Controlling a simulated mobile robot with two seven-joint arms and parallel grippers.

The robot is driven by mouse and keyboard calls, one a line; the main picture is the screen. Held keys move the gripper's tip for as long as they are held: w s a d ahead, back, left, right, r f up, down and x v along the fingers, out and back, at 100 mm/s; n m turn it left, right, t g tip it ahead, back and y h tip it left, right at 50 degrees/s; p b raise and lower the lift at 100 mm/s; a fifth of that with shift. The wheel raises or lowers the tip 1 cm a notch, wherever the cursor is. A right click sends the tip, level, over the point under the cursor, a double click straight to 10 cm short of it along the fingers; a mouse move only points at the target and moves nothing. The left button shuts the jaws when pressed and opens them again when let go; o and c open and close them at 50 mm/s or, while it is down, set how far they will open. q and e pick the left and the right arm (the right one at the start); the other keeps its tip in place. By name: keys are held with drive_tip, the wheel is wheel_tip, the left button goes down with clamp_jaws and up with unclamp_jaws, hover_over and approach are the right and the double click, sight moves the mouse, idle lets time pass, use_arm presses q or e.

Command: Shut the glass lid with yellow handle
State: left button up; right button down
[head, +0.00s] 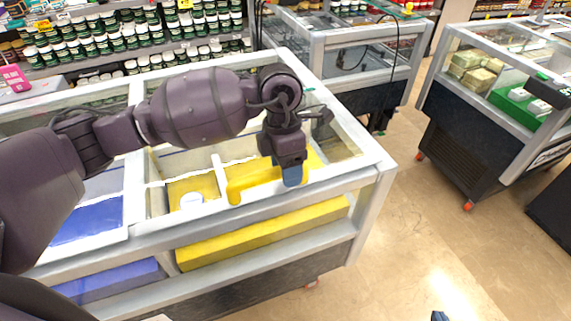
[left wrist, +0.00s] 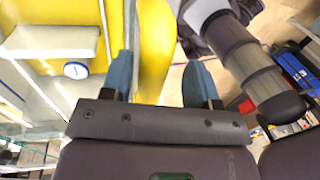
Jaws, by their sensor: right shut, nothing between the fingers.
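The yellow handle (head: 240,183) is a thick bar on the glass lid of the white-framed freezer, lying across its front part. The glass is hard to make out, and I cannot tell how far the lid is open. My left gripper (head: 292,175) is over the handle's right part, pointing down. In the left wrist view its blue fingers (left wrist: 160,78) are apart, with the yellow handle (left wrist: 154,45) passing between them, nearer the left finger. I cannot tell whether they touch it. Only a blue tip of my right gripper (head: 440,316) shows at the bottom edge, away from the freezer.
The freezer rim (head: 365,172) and its yellow front panel (head: 265,233) lie below the left gripper. A blue-bottomed compartment (head: 88,221) is at left. Another freezer (head: 505,90) stands at right, one behind. Shelves of jars (head: 130,38) line the back. The floor (head: 430,215) at right is clear.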

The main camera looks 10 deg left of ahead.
use_arm(q)
drive_tip(key=shift+w+a, duration=0.1)
drive_tip(key=shift+r, duration=0.25)
wheel_tip(320, 180, up, 10)
drive_tip(key=w+a+b, duration=0.1)
drive_tip(key=shift+w, duration=0.35)
